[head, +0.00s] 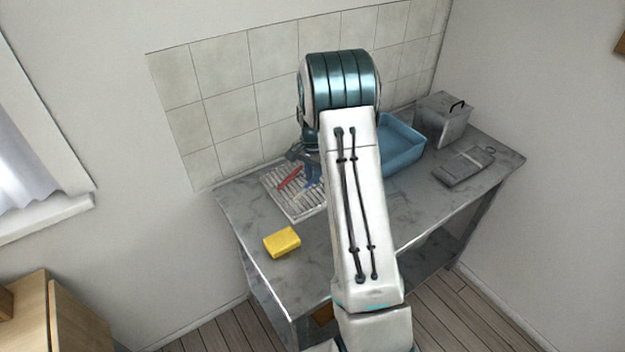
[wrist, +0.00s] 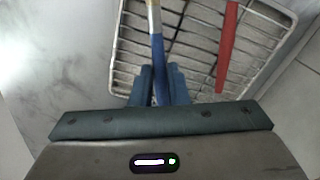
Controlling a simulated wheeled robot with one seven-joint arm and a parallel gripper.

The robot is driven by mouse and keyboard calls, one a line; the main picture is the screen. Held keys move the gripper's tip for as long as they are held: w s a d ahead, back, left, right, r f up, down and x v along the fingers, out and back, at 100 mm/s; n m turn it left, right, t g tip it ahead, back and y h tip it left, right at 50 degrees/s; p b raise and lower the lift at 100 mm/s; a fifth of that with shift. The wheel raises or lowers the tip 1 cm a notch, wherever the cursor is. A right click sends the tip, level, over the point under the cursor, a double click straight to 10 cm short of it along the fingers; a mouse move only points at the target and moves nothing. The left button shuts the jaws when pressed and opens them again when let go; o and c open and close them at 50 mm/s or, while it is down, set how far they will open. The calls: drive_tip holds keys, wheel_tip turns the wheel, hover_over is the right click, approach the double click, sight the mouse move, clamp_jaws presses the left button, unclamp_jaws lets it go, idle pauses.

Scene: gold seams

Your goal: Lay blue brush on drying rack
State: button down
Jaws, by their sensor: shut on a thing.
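The drying rack (head: 287,204) is a pale slatted rack on the left part of the counter. It also fills the upper part of the wrist view (wrist: 122,60). The blue brush (wrist: 158,48) has a blue handle with a pale upper part. My gripper (wrist: 158,88) is shut on its blue handle, over the rack. In the head view the blue brush (head: 313,176) is partly hidden by my arm. I cannot tell whether the brush touches the slats. A red brush (wrist: 227,50) lies on the rack beside it, to the right in the wrist view.
A yellow sponge (head: 282,242) lies on the counter (head: 240,212) in front of the rack. A blue basin (head: 401,145), a grey box with a black handle (head: 444,118) and a flat grey object (head: 463,166) stand to the right. A tiled wall closes the back.

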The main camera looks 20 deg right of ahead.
drive_tip(key=shift+f, duration=1.45)
drive_tip(key=shift+f, duration=0.1)
drive_tip(key=shift+f, duration=0.15)
drive_tip(key=c, duration=1.4)
unclamp_jaws()
drive_tip(key=shift+r, duration=0.2)
